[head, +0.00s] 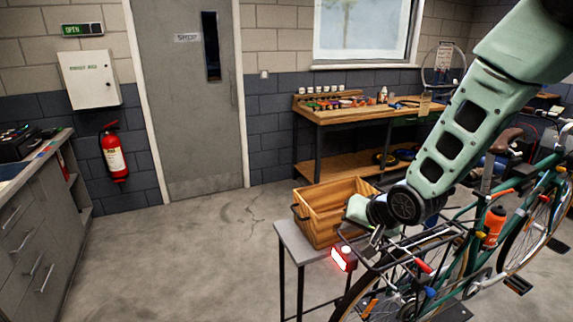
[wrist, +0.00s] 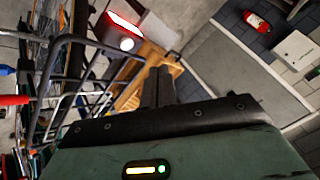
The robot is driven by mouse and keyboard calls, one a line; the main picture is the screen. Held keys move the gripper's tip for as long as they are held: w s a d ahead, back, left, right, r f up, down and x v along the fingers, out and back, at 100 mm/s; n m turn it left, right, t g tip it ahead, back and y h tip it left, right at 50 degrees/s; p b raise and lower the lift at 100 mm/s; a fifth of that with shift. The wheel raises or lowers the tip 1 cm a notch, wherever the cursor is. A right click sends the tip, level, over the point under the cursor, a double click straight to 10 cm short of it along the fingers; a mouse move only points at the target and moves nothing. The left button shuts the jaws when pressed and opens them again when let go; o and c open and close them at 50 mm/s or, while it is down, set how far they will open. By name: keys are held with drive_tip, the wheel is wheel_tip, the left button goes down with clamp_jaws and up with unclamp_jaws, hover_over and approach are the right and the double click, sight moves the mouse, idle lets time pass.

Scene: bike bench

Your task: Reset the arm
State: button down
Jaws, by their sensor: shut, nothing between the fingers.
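My gripper (wrist: 160,82) is shut and empty; its two dark fingers lie together in the wrist view. In the head view my arm reaches down from the upper right, and the hand is beside the wooden crate, above the bicycle's rear rack (head: 428,240). The fingertips are hard to make out there. The wooden crate (head: 320,218) stands on a small grey table (head: 294,240); it also shows beyond the fingers in the wrist view (wrist: 133,92). A lit red lamp (head: 341,260) is at the rack's rear end; it also shows in the wrist view (wrist: 125,24).
A green bicycle (head: 462,262) with an orange bottle (head: 494,226) fills the lower right. A workbench (head: 350,115) with tools stands at the back wall. Grey drawers (head: 35,230) and a fire extinguisher (head: 114,153) are at left. The floor between is clear.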

drive_tip(key=s+a+r+n+g+h+b, duration=0.1)
drive_tip(key=s+n, duration=0.4)
drive_tip(key=s, duration=1)
drive_tip(key=s+a+r+n+g+h+b, duration=0.1)
drive_tip(key=s+a+n+g+b, duration=0.2)
drive_tip(key=s, duration=1.2)
drive_tip(key=a+n+g, duration=0.1)
drive_tip(key=n+g, duration=0.2)
drive_tip(key=shift+s+a+r+g+h, duration=0.2)
drive_tip(key=shift+s+r+g+h, duration=0.1)
drive_tip(key=shift+r+h, duration=0.1)
